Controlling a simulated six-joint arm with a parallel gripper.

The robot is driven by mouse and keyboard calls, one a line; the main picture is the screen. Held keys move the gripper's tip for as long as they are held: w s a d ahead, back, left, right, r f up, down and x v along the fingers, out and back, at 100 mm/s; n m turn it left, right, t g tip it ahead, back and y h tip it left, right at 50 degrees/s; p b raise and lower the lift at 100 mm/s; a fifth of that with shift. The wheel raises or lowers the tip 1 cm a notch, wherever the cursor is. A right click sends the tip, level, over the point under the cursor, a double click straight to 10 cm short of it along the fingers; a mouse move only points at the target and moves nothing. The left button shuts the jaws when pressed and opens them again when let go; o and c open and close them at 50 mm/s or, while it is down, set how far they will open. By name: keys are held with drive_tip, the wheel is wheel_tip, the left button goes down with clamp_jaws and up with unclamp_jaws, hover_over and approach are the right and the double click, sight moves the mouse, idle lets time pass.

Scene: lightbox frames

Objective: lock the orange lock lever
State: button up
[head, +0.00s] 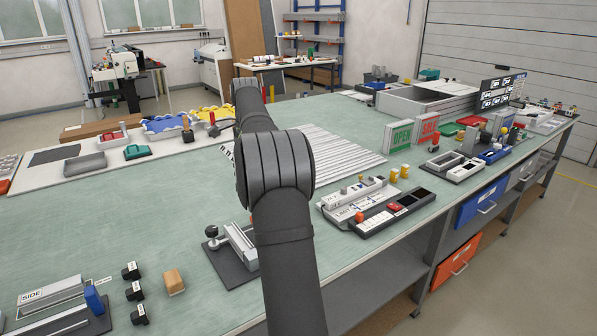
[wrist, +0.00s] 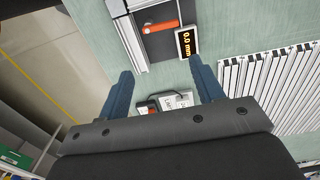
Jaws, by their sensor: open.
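The orange lock lever (wrist: 158,27) shows at the top of the wrist view, lying nearly crosswise on a dark plate beside a grey metal rail (wrist: 126,38). A small display (wrist: 186,42) reading 0.0 mm sits just right of it. My gripper (wrist: 160,68) is open and empty, with its two blue fingers apart. In the picture the lever lies beyond the fingertips, between their lines, and is not touched. How high the fingers are above it is unclear. In the head view my arm hides the gripper, and I cannot make out the lever there.
In the wrist view a grey and white device (wrist: 172,101) lies between the fingers, and a ribbed light panel (wrist: 268,90) is at right. In the head view a rail fixture (head: 238,243) stands partly behind my arm; a control box (head: 395,212) stands right of it.

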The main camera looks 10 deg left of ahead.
drive_tip(key=shift+s+a+f, duration=0.1)
drive_tip(key=shift+a+f, duration=0.05)
drive_tip(key=shift+f, duration=0.05)
drive_tip(key=c, duration=0.4)
drive_tip(key=f+n+t, duration=0.1)
drive_tip(key=s+a+f+n+t+h, duration=0.1)
drive_tip(key=f+n, duration=0.1)
drive_tip(key=s+a+f+n, duration=0.1)
drive_tip(key=f+n, duration=0.1)
drive_tip(key=shift+s+a+t+h, duration=0.15)
drive_tip(key=shift+s+t+h, duration=0.1)
drive_tip(key=shift+t+h, duration=0.15)
clamp_jaws()
drive_tip(key=s+a+f+n+t, duration=0.4)
drive_tip(key=s+f+n, duration=0.2)
drive_tip(key=n, duration=0.5)
drive_tip(key=shift+s+a+t+y, duration=0.3)
drive_tip(key=shift+s+y, duration=0.1)
drive_tip(key=shift+s, duration=0.2)
